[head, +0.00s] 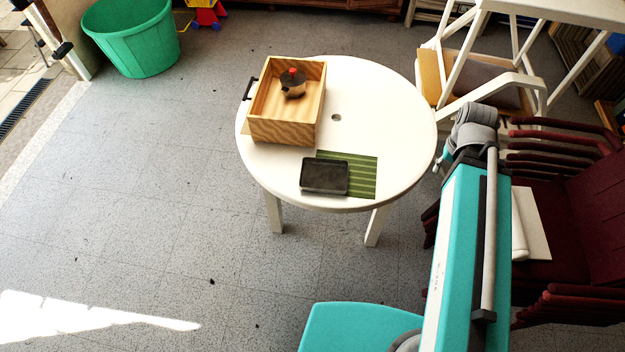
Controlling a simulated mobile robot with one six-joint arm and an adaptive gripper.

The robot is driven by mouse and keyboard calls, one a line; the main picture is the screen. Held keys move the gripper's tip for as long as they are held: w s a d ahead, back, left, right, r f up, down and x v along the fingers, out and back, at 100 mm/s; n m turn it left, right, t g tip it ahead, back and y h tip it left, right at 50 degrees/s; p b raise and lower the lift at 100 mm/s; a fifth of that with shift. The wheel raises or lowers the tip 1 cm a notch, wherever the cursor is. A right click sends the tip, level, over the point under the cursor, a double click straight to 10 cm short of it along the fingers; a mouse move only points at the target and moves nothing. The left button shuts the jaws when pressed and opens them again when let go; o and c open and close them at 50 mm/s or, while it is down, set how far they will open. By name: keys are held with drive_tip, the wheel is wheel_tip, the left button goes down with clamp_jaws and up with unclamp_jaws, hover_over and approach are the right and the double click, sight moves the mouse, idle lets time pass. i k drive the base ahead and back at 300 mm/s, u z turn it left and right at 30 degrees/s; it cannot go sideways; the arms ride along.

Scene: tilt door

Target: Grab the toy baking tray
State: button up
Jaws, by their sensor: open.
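The toy baking tray (325,177) is a small dark, shallow rectangular tray with a raised rim. It lies flat near the front edge of the round white table (385,110), partly on a green striped mat (363,178). Its left part reaches past the mat onto the bare table. Nothing stands in it that I can see. My arm rises at the right of the head view, to the right of the table and apart from the tray. I cannot make out my gripper or its fingers in this view.
An open wooden box (262,131) with a dark handle stands behind the tray and holds a small red-topped pot (292,84). Maroon chairs (560,205) and white furniture (515,85) crowd the right. A green tub (140,45) stands back left. The left floor is clear.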

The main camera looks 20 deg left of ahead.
sight(318, 174)
drive_tip(key=u, duration=0.9)
drive_tip(key=i, duration=0.6)
drive_tip(key=z, duration=0.1)
drive_tip(key=k, duration=0.6)
drive_tip(key=u, duration=0.1)
